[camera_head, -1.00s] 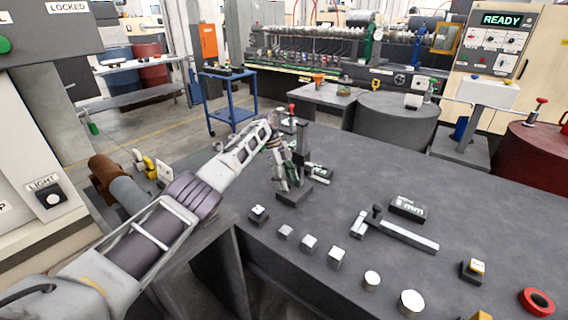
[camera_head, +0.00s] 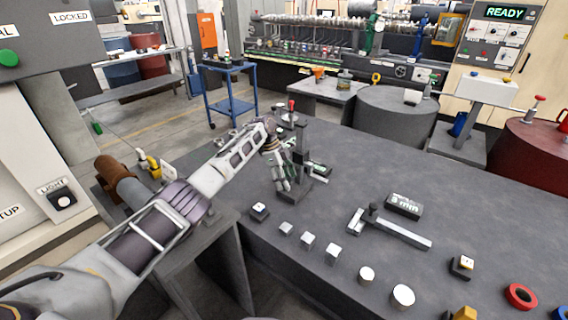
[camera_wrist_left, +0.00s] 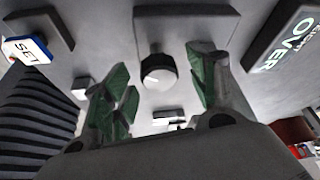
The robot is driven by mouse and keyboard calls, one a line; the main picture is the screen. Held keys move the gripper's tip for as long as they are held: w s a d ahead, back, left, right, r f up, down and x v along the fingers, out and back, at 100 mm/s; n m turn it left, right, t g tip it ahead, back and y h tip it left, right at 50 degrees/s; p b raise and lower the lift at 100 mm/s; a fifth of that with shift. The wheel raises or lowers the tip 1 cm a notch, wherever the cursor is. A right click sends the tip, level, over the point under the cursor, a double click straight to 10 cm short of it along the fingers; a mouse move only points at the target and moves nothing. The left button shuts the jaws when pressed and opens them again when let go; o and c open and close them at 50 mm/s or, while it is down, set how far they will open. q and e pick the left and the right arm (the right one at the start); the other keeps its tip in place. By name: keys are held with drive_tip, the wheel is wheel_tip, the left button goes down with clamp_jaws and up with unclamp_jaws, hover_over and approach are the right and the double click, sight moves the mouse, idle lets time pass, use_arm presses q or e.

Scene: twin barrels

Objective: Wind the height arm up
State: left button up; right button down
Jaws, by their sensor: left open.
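A dark upright height stand (camera_head: 302,150) rises from a flat base (camera_head: 309,188) on the grey table, near its far left part. My left gripper (camera_head: 281,178) is beside the stand, on its left, pointing down. In the left wrist view, the left gripper (camera_wrist_left: 160,95) is open, its green-padded fingers spread wide. A round knob (camera_wrist_left: 158,72) with a pale face shows between the fingers, in front of a dark block (camera_wrist_left: 187,22). The fingers look apart from the knob. The height arm itself I cannot make out clearly. My right gripper is out of view.
An "OVER HEIGHT" display (camera_wrist_left: 290,40) and a "SET" button (camera_wrist_left: 27,50) flank the knob. Small metal blocks (camera_head: 308,240), a caliper-like tool (camera_head: 400,234) and a "mm" block (camera_head: 404,206) lie on the table.

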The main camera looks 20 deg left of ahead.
use_arm(q)
drive_tip(key=shift+s+r+n+t+y+p, duration=0.15)
drive_tip(key=shift+n+t+p, duration=0.4)
drive_tip(key=shift+n+p, duration=1)
drive_tip(key=shift+f+n+t+y+p, duration=0.15)
drive_tip(key=shift+n+t+p, duration=0.4)
drive_tip(key=shift+n+p, duration=1)
drive_tip(key=shift+s+d+n+t+y+p, duration=0.1)
drive_tip(key=shift+n+t+y+p, duration=0.2)
drive_tip(key=shift+n+p, duration=0.85)
drive_tip(key=shift+n+t+y+p, duration=0.2)
drive_tip(key=shift+n+t+p, duration=0.2)
drive_tip(key=shift+n+p, duration=0.7)
drive_tip(key=shift+n+y+p, duration=0.3)
drive_tip(key=shift+n+p, duration=0.3)
drive_tip(key=shift+n, duration=0.05)
drive_tip(key=shift+d+n+t+y, duration=0.1)
drive_tip(key=shift+n+t+y, duration=0.3)
drive_tip(key=shift+n, duration=0.6)
drive_tip(key=shift+n, duration=0.9)
drive_tip(key=shift+n+t+y, duration=0.3)
drive_tip(key=shift+n+y, duration=0.5)
drive_tip(key=shift+n, duration=0.5)
drive_tip(key=shift+s+r, duration=0.1)
drive_tip(key=v, duration=0.9)
drive_tip(key=shift+r, duration=0.25)
drive_tip(key=shift+s+d, duration=0.1)
